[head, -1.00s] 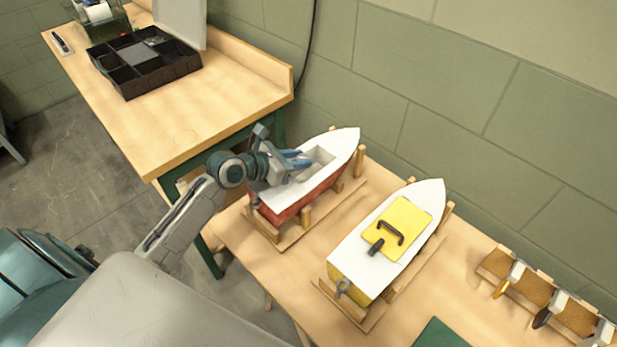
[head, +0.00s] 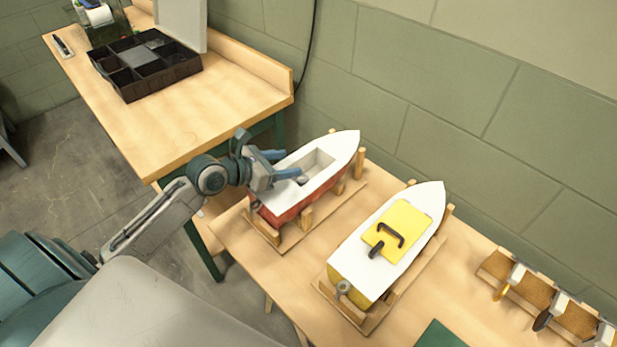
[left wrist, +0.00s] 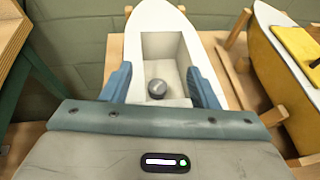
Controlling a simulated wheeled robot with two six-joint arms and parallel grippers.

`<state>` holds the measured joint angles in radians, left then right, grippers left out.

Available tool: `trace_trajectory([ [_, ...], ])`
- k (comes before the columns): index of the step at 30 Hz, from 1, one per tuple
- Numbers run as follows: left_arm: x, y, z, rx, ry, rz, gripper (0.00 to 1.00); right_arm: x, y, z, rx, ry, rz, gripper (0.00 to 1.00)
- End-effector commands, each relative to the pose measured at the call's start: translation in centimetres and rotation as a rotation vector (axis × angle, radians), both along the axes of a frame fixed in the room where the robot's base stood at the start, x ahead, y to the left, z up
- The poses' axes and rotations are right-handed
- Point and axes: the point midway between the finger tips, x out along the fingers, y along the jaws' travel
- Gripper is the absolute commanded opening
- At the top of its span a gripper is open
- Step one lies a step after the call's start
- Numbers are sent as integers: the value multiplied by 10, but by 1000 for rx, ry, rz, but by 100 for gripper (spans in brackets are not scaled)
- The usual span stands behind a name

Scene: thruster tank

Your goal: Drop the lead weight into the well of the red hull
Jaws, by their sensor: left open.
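The red hull (head: 294,209) with a white deck sits in a wooden cradle on the near bench. Its open well shows in the left wrist view (left wrist: 163,55). The lead weight (left wrist: 157,88), a small dark grey round piece, lies on the well floor toward the near end; it also shows in the head view (head: 302,180). My left gripper (head: 284,164) is open above the hull, at the near end of the well. In the left wrist view its blue fingers (left wrist: 157,86) stand apart on either side of the weight, not touching it. My right gripper is not in view.
A yellow hull (head: 347,268) with a yellow hatch cover (head: 408,222) sits to the right in its own cradle. A tool rack (head: 535,290) is at the far right. A black divided tray (head: 143,62) stands on the back-left bench.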

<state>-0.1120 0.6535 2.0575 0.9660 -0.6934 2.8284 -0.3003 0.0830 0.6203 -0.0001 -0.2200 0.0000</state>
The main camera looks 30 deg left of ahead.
Motion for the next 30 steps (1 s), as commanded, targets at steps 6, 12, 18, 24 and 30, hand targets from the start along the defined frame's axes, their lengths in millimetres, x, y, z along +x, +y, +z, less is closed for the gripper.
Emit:
trace_trajectory([
  [6, -23, 13, 11, 6, 1, -2, 54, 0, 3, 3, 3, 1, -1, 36],
  [12, -41, 22, 22, 4, 4, -2, 54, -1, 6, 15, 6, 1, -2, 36],
  [18, -52, 27, 26, 0, 2, -2, 54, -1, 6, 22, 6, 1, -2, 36],
  [24, -54, 28, 26, -1, 0, -2, 54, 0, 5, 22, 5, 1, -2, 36],
  [30, -53, 28, 26, -1, 0, -2, 54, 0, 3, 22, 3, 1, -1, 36],
])
